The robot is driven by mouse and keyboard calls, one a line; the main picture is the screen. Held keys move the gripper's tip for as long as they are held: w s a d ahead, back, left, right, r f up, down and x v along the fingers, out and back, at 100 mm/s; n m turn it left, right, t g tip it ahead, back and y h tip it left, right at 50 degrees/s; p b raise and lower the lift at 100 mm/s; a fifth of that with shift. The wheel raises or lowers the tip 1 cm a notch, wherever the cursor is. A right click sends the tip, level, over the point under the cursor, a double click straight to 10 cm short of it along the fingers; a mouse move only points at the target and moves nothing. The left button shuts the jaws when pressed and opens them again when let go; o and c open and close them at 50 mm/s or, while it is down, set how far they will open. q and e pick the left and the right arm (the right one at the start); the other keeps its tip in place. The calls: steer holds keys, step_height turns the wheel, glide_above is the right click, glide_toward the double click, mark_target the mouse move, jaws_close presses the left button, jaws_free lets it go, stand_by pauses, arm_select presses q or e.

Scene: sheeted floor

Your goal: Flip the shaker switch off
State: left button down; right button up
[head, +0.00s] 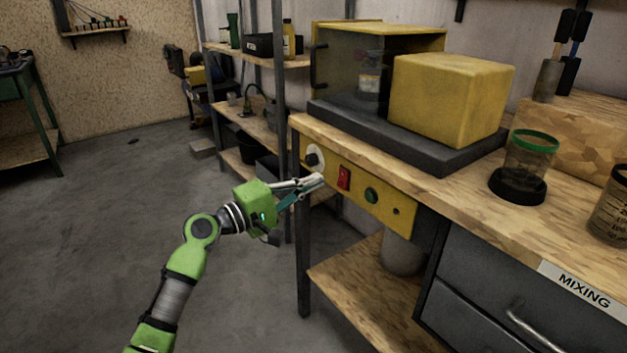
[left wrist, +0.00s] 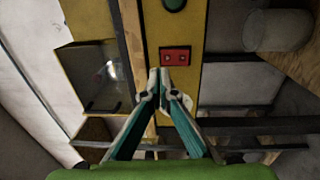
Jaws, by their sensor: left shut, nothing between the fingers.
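The shaker (head: 450,95) is a yellow box on a dark base at the back of the wooden bench, with a clear-sided chamber at its left. Its yellow control panel (head: 383,203) is on the bench front. The red switch (head: 344,177) sits on this panel, between a dark knob on a white dial and a green button. My left gripper (head: 321,179) is shut and empty, its tips just left of the switch. In the left wrist view the red switch (left wrist: 175,56) lies just beyond the closed fingertips; I cannot tell whether they touch. My right gripper is out of view.
A green-lidded jar (head: 530,155) stands on the bench (head: 470,195) at the right, near a second container (head: 609,215) at the edge. A grey drawer unit (head: 500,300) is below. Shelves (head: 262,65) stand behind at the left. The floor (head: 90,220) at the left is open.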

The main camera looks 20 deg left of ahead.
arm_select(q)
steer(key=v, duration=0.8)
steer(key=shift+r, duration=0.8)
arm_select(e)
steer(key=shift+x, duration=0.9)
arm_select(q)
steer(key=shift+f, duration=0.1)
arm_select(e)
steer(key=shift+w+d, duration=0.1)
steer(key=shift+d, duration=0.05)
